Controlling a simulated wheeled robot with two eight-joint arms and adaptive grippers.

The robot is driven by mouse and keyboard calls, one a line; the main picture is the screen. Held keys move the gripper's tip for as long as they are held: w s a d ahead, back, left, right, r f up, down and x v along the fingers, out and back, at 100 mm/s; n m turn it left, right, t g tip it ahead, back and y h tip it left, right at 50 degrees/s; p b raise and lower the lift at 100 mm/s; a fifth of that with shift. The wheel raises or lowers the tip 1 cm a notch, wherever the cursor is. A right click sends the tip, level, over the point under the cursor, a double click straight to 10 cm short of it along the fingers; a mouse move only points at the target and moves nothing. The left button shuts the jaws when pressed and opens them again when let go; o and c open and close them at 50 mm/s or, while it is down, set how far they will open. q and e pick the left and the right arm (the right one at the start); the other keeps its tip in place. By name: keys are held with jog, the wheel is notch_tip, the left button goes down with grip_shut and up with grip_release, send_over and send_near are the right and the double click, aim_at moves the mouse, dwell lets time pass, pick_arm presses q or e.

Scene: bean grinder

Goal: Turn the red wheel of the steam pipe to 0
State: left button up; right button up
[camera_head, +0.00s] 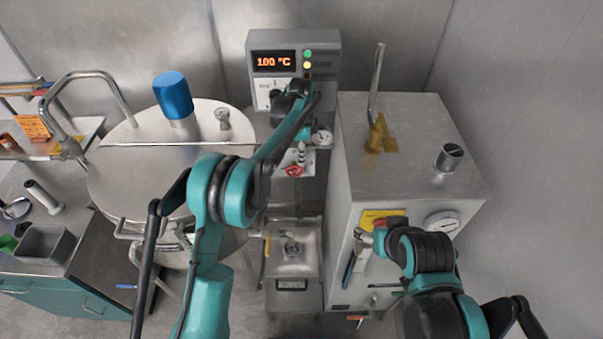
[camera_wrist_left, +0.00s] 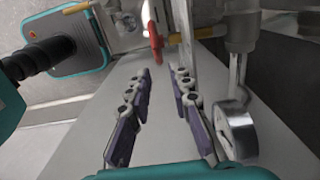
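The red wheel (camera_head: 293,171) is on the pipework below the control box, between the big round kettle and the steel cabinet. In the left wrist view the red wheel (camera_wrist_left: 156,40) appears nearly edge-on, just beyond my fingertips. My left gripper (camera_head: 301,152) points down towards the wheel from above.
The control box (camera_head: 325,42) reads 100 °C. A pressure gauge (camera_wrist_left: 237,130) and metal pipe stand close to my left fingers on the right. The kettle (camera_head: 120,165) is left; the steel cabinet (camera_head: 400,170) with a yellow valve (camera_head: 381,135) is right.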

aim_at(301, 168)
pick_arm(q)
notch_tip(301, 168, down, 7)
jog(key=shift+f+b, duration=0.15)
jog(key=shift+b, duration=0.35)
grip_shut()
